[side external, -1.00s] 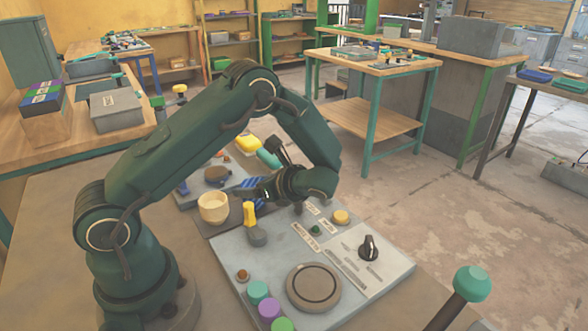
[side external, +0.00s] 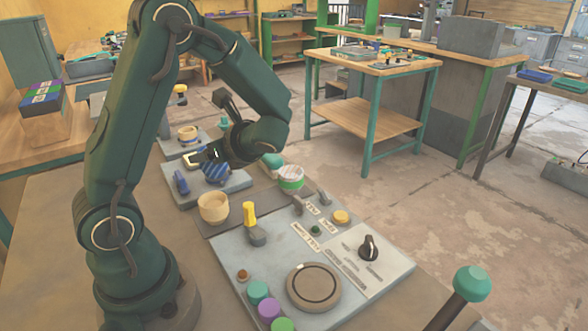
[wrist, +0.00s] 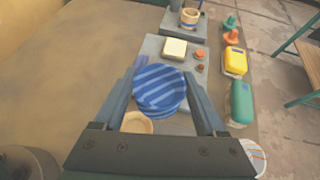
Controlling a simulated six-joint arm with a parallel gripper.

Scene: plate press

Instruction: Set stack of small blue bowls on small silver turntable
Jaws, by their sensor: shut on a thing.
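The stack of small blue bowls (side external: 215,173), striped in two blues, is between my gripper's fingers. My gripper (side external: 204,158) is shut on it, over the small grey panel behind the cream bowl. In the wrist view the stack (wrist: 158,90) fills the gap between the fingers of my gripper (wrist: 160,85). I cannot tell how far it is above the panel.
A cream bowl (side external: 213,207) stands beside a yellow-handled lever (side external: 249,220). A green-and-white striped round thing (side external: 290,178) stands farther right. A black knob (side external: 368,247) and coloured buttons surround the disc. A teal-topped stick (side external: 472,284) rises at the front right.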

